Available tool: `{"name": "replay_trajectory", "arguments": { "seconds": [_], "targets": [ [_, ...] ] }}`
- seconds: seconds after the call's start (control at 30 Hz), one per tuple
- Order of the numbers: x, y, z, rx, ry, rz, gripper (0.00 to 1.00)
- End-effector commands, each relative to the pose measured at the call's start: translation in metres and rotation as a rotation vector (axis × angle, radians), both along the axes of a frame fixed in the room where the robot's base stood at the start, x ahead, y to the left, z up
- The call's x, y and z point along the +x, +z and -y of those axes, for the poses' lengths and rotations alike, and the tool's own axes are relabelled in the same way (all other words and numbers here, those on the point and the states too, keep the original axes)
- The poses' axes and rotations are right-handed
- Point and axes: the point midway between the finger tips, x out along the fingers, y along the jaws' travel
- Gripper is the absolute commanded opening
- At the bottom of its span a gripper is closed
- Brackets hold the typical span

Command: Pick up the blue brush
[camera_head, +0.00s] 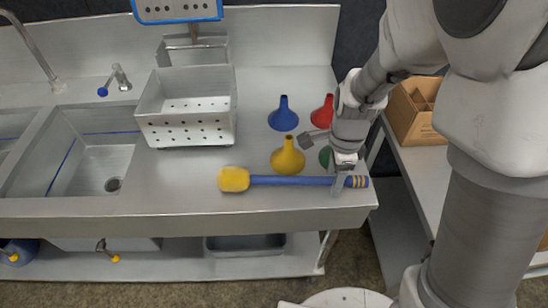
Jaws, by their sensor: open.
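The blue brush (290,181) lies flat on the steel counter near its front edge. It has a yellow head at its left end and a blue handle with yellow bands near its right end. My gripper (339,188) is open and points down over the right part of the handle. Its fingers overlap the handle in this view, and I cannot tell whether they touch it. A short piece of the handle is hidden behind the gripper.
A yellow funnel (288,156) stands just behind the handle. A blue funnel (283,115) and a red funnel (323,112) stand farther back; a green item (325,157) is partly hidden by my arm. A perforated steel basket (187,107) and a sink (90,165) are left.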

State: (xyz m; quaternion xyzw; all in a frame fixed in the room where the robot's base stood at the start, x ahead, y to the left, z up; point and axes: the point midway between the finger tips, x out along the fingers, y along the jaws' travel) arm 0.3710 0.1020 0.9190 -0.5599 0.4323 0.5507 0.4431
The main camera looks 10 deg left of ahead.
Motion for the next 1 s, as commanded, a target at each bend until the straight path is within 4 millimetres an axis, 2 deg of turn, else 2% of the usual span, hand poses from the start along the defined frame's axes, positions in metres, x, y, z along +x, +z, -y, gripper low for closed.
{"name": "replay_trajectory", "arguments": {
  "seconds": [0.23, 0.5, 0.6, 1.0],
  "targets": [
    [0.0, -0.0016, -0.0002, 0.0, 0.0, 0.001, 0.64],
    [-0.0001, -0.0014, -0.0002, 0.0, 0.0, 0.0, 0.15],
    [0.0, -0.0013, -0.0002, 0.0, 0.0, 0.0, 0.0],
    [0.0001, -0.0007, -0.0003, 0.001, 0.0, 0.001, 0.0]
  ]
}}
